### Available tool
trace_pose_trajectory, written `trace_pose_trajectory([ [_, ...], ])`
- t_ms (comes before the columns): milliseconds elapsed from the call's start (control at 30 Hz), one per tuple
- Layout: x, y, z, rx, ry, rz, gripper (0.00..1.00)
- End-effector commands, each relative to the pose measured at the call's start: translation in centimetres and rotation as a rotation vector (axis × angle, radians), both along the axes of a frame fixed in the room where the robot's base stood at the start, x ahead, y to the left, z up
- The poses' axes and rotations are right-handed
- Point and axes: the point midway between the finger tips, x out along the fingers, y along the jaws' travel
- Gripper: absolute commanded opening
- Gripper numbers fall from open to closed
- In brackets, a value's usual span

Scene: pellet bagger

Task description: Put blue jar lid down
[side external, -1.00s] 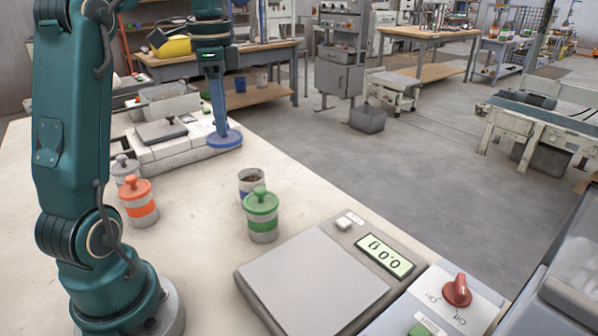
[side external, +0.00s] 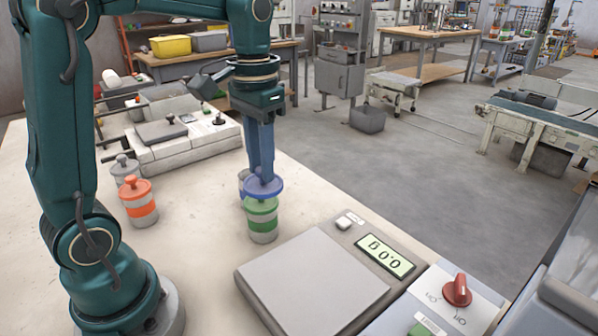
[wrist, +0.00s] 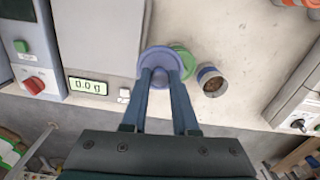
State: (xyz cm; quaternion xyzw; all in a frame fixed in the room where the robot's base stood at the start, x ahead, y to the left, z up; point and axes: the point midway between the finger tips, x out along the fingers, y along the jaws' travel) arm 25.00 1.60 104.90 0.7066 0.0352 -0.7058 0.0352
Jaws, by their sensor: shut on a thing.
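My gripper (side external: 260,174) is shut on the knob of the blue jar lid (side external: 270,189) and holds it level. In the side view the lid overlaps the top of the green-banded jar (side external: 263,228). In the wrist view the blue lid (wrist: 150,62) shows between my fingertips (wrist: 160,76) and partly covers the green lid (wrist: 187,64). The open jar with a blue band (wrist: 211,82) stands beside the green one, with brown contents visible. In the side view this open jar (side external: 243,178) is mostly hidden behind my gripper and the lid.
A scale (side external: 315,282) reading 0.0 stands at the front, with a red-knob switch panel (side external: 458,293) beside it. An orange-lidded jar (side external: 139,204) and a grey-lidded jar (side external: 123,168) stand left. A sealer-like machine (side external: 185,140) sits behind. Table between the orange jar and scale is clear.

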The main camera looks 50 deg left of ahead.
Motion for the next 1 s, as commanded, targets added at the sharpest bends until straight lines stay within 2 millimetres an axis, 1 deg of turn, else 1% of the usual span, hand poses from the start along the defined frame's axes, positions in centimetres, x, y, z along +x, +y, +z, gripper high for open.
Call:
trace_pose_trajectory([
  [33,-0.1,1.3,-0.3,0.0,0.002,0.07,0.0],
  [133,-0.4,4.1,-0.9,-0.001,0.003,0.238,0.0],
  [233,-1.1,7.3,-1.7,-0.001,0.003,0.434,0.0],
  [400,-3.3,12.3,-2.9,-0.001,0.003,0.756,0.0],
  [500,-4.8,14.7,-3.5,-0.001,0.003,0.922,0.0],
  [600,-6.2,16.4,-4.0,-0.001,0.002,1.054,0.0],
  [700,-7.3,17.5,-4.3,0.0,0.002,1.143,0.0],
  [833,-7.9,18.2,-4.9,-0.002,0.003,1.201,0.0],
  [933,-8.1,18.2,-6.3,-0.003,0.007,1.213,0.0],
  [1000,-8.2,18.1,-7.7,-0.004,0.01,1.213,0.0],
])
